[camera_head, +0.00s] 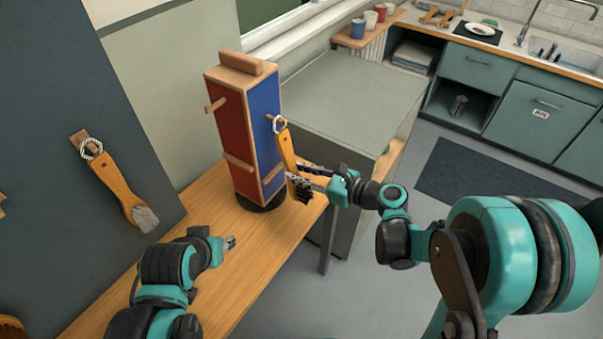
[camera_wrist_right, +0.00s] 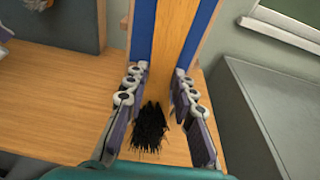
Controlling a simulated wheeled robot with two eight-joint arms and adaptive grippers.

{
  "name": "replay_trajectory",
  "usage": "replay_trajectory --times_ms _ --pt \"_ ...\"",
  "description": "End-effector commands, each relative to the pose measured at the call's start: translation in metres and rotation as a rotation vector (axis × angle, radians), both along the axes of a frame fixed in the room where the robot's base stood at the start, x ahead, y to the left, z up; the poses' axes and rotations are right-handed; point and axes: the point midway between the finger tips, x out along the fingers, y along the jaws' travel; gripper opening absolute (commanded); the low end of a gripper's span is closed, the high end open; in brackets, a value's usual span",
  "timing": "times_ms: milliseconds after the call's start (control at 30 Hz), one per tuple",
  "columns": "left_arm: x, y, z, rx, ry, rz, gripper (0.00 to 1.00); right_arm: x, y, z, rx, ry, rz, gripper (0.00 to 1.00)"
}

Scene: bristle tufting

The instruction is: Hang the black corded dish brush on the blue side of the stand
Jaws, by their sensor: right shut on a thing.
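The stand has a red side (camera_head: 229,118) and a blue side (camera_head: 265,117), each with a wooden peg. The black corded dish brush (camera_head: 287,153) has a wooden handle and black bristles, low in front of the blue side. Its striped cord loop (camera_head: 279,125) is at the blue side's peg (camera_head: 271,117); I cannot tell whether it is around the peg. My right gripper (camera_head: 302,179) is shut on the brush near its head. In the right wrist view the handle (camera_wrist_right: 173,40) runs up between the fingers, above the black bristles (camera_wrist_right: 150,130). My left gripper (camera_head: 231,242) is low over the table, apart from the stand.
Another brush (camera_head: 117,184) with grey bristles hangs by a cord on the dark panel (camera_head: 45,220) at left. The stand is on a wooden table (camera_head: 255,240). A grey-green cabinet (camera_head: 345,95) stands behind at right. The table's front is mostly clear.

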Motion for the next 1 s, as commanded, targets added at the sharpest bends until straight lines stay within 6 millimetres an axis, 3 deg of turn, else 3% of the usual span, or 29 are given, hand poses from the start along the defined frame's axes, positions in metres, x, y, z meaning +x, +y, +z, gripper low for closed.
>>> replay_trajectory --times_ms 367,400,467,1000 --pt "0.0 0.0 0.0001 0.0 0.0 0.0 0.4 -0.0001 -0.0001 0.0001 0.0 0.0 0.0 0.0" --pt "0.0 0.0 0.0001 0.0 0.0 0.0 0.4 -0.0001 -0.0001 0.0001 0.0 0.0 0.0 0.33" --pt "0.0 0.0 0.0001 0.0 0.0 0.0 0.4 -0.0001 -0.0001 0.0001 0.0 0.0 0.0 0.49" --pt "0.0 0.0 0.0001 0.0 0.0 0.0 0.4 -0.0001 -0.0002 0.0 0.0 0.0 0.0 0.49"
